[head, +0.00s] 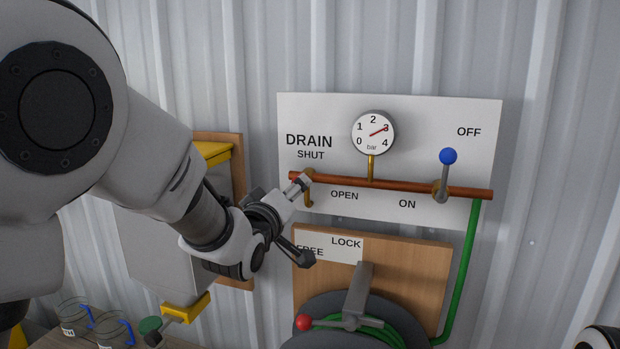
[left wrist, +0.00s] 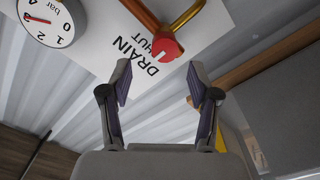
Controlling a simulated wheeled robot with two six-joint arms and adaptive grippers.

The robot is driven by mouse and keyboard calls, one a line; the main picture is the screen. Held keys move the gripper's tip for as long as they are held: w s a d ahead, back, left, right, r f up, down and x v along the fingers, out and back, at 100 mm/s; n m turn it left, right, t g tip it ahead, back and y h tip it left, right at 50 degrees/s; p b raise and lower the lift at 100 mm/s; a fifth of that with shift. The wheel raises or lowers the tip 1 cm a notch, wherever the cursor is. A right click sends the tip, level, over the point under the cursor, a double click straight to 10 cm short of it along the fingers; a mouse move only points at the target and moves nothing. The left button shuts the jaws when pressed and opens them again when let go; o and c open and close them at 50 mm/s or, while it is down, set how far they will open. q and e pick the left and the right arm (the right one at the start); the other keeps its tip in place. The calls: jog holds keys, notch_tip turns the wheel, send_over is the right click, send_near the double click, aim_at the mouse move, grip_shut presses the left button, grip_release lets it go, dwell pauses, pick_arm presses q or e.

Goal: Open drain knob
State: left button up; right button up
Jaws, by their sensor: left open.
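The drain knob shows in the left wrist view as a red end piece (left wrist: 166,47), beside the brass fitting on the copper pipe. In the head view my left gripper's upper finger partly covers the brass drain valve (head: 308,201) at the pipe's left end, near the DRAIN SHUT label. The red piece is not clear there. My left gripper (head: 303,219) is open and empty in front of the panel. In the left wrist view the gap between its fingertips (left wrist: 160,72) lies just short of the knob, with no visible contact. My right gripper is not in view.
The white panel (head: 420,120) carries a gauge (head: 373,133) and a blue-knobbed lever (head: 448,157) on the copper pipe (head: 400,186). Below are a wooden board (head: 415,262), a hose reel with a red-knobbed crank (head: 303,322), and a green hose (head: 465,265). Jars (head: 113,332) stand lower left.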

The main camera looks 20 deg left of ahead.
pick_arm(q)
jog(key=w+p, duration=0.2)
jog(key=w, duration=0.4)
jog(key=shift+p, duration=0.4)
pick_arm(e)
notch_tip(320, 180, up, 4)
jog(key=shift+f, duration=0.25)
pick_arm(q)
jog(key=shift+s+a+f, duration=0.1)
jog(key=shift+a, duration=0.15)
jog(key=c, duration=1.2)
jog(key=shift+o, duration=0.2)
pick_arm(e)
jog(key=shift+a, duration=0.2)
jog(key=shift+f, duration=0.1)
